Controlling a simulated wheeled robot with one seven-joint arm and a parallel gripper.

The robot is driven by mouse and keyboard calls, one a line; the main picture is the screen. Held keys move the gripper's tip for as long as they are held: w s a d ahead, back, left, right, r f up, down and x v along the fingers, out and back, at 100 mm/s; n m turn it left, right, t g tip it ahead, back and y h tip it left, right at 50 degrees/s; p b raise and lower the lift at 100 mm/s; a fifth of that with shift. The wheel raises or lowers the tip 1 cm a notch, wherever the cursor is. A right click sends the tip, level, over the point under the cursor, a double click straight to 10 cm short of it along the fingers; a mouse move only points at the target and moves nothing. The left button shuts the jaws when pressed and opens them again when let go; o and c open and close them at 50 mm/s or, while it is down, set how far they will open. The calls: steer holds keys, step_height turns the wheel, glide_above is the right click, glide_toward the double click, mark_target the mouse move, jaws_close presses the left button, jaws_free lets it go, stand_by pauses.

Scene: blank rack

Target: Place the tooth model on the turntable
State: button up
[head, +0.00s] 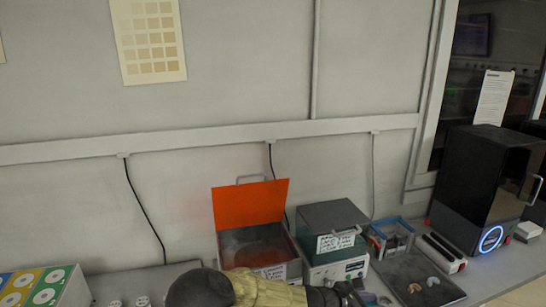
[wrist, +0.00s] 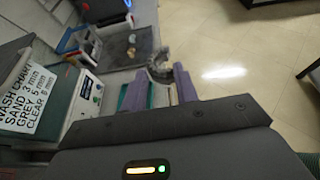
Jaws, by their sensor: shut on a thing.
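My gripper (wrist: 158,88) has purple fingers, shut on a grey, curved tooth model (wrist: 159,66) at the fingertips in the wrist view. In the head view my gripper (head: 348,293) is at the bottom edge, in front of the grey unit, and the held model cannot be made out there. I cannot make out a turntable in either view.
A dark tray (head: 398,268) holds small arch-shaped pieces. A blue-grey bin (head: 393,235) and a black machine (head: 487,180) with a glowing blue ring stand farther right. Tiled floor (wrist: 235,45) lies beyond the bench.

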steer(key=a+f+n+t+y+b, duration=0.1)
steer(key=a+f+n+t+y, duration=0.1)
steer(key=f, duration=0.5)
steer(key=w+a+f+n+t+y+b, duration=0.1)
steer(key=a+f+n+t+y, duration=0.1)
steer(key=f, duration=0.5)
steer(key=a+f+n+t+y+b, duration=0.1)
steer(key=a+f+n+t+y, duration=0.1)
steer(key=a+f+n+t, duration=0.2)
steer(key=shift+w+a+f+n+y, duration=0.15)
steer(key=shift+f+n, duration=0.1)
steer(key=shift+f, duration=0.35)
steer(key=shift+d+f+n+y, duration=0.1)
steer(key=shift+f+n, duration=0.1)
steer(key=shift+f, duration=0.4)
steer(key=shift+w+a+f+n+y, duration=0.15)
steer(key=shift+f+n, duration=0.1)
steer(key=shift+f, duration=0.35)
steer(key=shift+w+a+n+t+y+b, duration=0.2)
steer(key=shift+n+t+y, duration=0.1)
steer(key=shift+n+y, duration=0.3)
steer(key=shift+w+a+n+t+y+b, duration=0.15)
steer(key=shift+n+t+y, duration=0.15)
steer(key=shift+n+y, duration=0.25)
steer(key=shift+a+r+n+y+b, duration=0.15)
steer(key=shift+a+r+n+y, duration=0.25)
steer(key=shift+n+y, duration=0.45)
steer(key=shift+a+r+n+y+b, duration=0.15)
steer(key=shift+a+r+n+y, duration=0.15)
steer(key=shift+n+y, duration=0.5)
